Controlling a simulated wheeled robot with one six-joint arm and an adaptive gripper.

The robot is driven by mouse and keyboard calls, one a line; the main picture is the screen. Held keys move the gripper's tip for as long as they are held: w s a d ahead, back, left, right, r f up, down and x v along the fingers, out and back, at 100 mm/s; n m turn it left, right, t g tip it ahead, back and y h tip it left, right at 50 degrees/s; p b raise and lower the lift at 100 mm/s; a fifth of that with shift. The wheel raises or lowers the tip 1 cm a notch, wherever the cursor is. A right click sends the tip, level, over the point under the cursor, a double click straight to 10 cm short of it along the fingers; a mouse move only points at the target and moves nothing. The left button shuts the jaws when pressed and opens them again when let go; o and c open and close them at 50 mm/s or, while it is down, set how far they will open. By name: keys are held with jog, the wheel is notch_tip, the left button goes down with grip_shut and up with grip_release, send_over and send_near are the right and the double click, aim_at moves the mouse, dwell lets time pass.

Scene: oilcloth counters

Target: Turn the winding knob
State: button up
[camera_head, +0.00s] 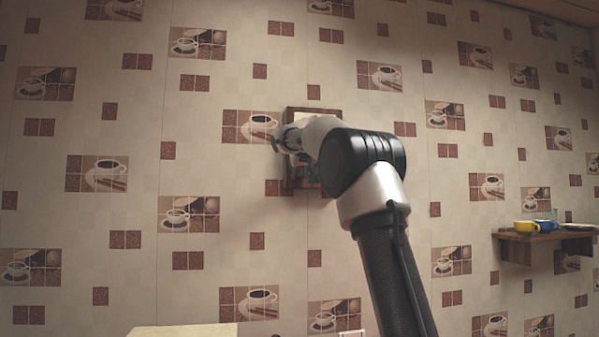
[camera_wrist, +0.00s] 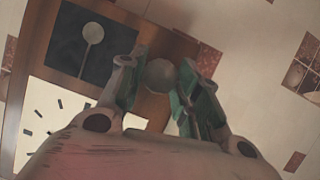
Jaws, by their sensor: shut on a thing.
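A wooden wall clock (camera_head: 298,112) hangs on the tiled wall in the head view, mostly hidden behind my arm and gripper (camera_head: 284,139). In the wrist view the clock shows a pale dial (camera_wrist: 38,115) with dark tick marks and a dark window (camera_wrist: 75,40) with a round pendulum. The winding knob (camera_wrist: 160,75), round and grey, sits at the clock's side. My gripper (camera_wrist: 157,66) has its greenish fingers on either side of the knob and is shut on it. The knob's far side and shaft are hidden.
A small wooden shelf (camera_head: 545,247) on the right wall holds a yellow cup (camera_head: 526,227), a blue item (camera_head: 547,226) and a pale dish. A pale surface (camera_head: 185,331) shows at the bottom edge. The wall around the clock is otherwise flat and clear.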

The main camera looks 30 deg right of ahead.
jog(key=m+y, duration=0.1)
jog(key=m, duration=0.1)
jog(key=shift+d+m+t+y, duration=0.2)
jog(key=shift+m+t+y, duration=0.1)
jog(key=shift+y, duration=0.1)
jog(key=m+t+y, duration=0.1)
jog(key=m+y, duration=0.1)
jog(key=m, duration=0.1)
jog(key=shift+s+d+m, duration=0.1)
jog(key=shift+d+m, duration=0.05)
jog(key=shift+m, duration=0.25)
jog(key=m+t+y, duration=0.1)
jog(key=m, duration=0.2)
jog(key=shift+f+y, duration=0.15)
jog(key=shift+y, duration=0.25)
jog(key=shift+d+f+m+t+y, duration=0.1)
jog(key=shift+m+t+y, duration=0.55)
jog(key=shift+m, duration=0.85)
jog(key=shift+t, duration=0.25)
jog(key=o, duration=1)
jog(key=shift+o, duration=0.2)
jog(key=shift+s, duration=0.1)
